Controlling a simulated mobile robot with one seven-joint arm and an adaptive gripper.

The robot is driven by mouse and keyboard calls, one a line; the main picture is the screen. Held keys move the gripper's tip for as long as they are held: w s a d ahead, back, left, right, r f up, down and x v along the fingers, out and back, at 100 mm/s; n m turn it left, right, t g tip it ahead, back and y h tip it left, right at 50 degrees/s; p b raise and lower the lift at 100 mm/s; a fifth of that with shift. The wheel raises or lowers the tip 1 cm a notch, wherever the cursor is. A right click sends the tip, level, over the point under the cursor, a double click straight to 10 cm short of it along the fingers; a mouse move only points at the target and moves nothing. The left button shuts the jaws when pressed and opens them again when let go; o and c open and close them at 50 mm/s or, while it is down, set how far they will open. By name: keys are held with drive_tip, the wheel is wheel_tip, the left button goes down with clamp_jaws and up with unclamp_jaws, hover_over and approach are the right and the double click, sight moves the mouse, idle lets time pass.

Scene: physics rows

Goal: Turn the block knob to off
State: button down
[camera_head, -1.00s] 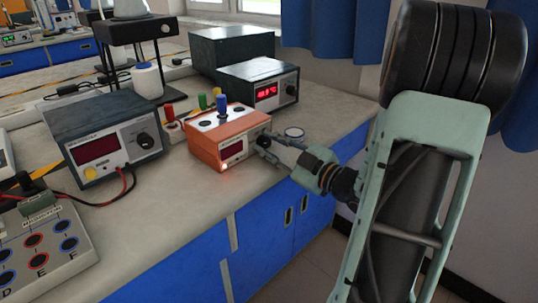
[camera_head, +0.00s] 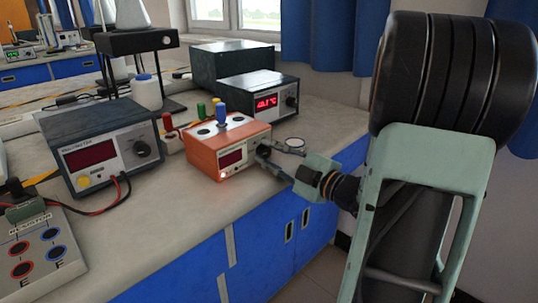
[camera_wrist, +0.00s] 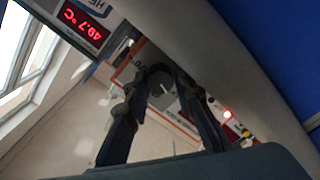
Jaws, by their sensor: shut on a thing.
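The orange block unit (camera_head: 207,152) stands near the bench's front edge, with a red display and a lit red lamp on its front. Its dark round knob (camera_head: 263,150) is at the right end of that front, partly covered by my gripper. My gripper (camera_head: 266,153) reaches in from the right. In the wrist view my gripper (camera_wrist: 161,77) has its two dark fingers on either side of the knob (camera_wrist: 161,88), shut on it. The knob's pointer mark cannot be made out. The lit lamp also shows in the wrist view.
A dark meter (camera_head: 105,145) with a red display stands left of the block. A dark temperature unit (camera_head: 262,98) stands behind it. Colored plugs are on and beside the block. A small round dish (camera_head: 292,144) lies right of it, close to my gripper.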

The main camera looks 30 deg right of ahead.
drive_tip(key=shift+f, duration=0.1)
drive_tip(key=c, duration=1.9)
unclamp_jaws()
drive_tip(key=shift+c, duration=0.2)
drive_tip(key=shift+s+d, duration=0.1)
drive_tip(key=v, duration=1.2)
